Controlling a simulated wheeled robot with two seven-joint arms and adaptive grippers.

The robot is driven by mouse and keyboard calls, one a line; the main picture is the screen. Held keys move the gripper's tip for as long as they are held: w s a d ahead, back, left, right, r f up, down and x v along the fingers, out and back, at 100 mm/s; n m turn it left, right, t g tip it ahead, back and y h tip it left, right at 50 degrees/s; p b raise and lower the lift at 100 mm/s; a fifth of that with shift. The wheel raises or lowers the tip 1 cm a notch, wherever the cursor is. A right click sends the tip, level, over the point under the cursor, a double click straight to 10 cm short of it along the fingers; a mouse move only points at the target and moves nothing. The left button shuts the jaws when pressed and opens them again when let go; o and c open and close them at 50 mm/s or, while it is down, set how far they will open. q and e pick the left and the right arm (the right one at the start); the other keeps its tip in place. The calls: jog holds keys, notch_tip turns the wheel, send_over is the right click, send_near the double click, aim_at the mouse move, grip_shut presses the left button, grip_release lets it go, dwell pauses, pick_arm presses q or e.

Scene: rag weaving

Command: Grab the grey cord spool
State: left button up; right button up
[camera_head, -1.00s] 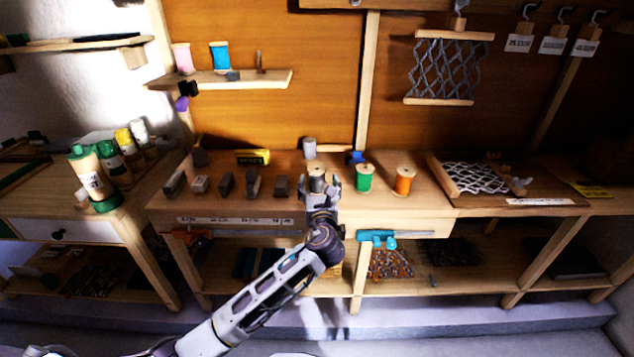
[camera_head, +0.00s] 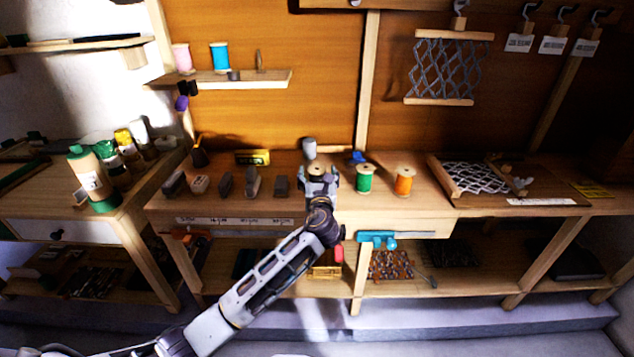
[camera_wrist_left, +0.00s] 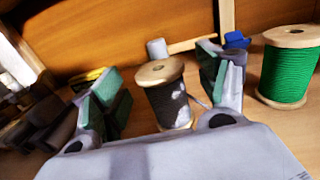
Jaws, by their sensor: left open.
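The grey cord spool (camera_wrist_left: 168,100) has pale wooden ends and dark grey cord, and it stands upright on the bench. In the head view only its top (camera_head: 317,169) shows, behind my gripper. Whether the spool is fully between the pads is hard to tell. My right gripper is not in view.
A green spool (camera_head: 365,179) stands close to the right of my gripper, and an orange spool (camera_head: 404,181) farther right. Several dark blocks (camera_head: 252,182) stand to the left. A pale grey cylinder (camera_head: 309,148) and a blue item (camera_head: 357,157) lie behind.

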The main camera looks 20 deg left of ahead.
aim_at(317, 171)
pick_arm(q)
jog(key=shift+x, duration=1.05)
jog(key=shift+w+a, duration=0.15)
jog(key=shift+w, duration=0.15)
jog(key=shift+w+a, duration=0.1)
jog(key=shift+w, duration=0.1)
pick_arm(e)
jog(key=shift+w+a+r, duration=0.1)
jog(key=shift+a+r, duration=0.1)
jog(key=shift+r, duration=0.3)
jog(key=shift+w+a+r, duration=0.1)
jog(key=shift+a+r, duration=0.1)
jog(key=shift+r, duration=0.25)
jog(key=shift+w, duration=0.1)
pick_arm(q)
jog(key=c, duration=1.2)
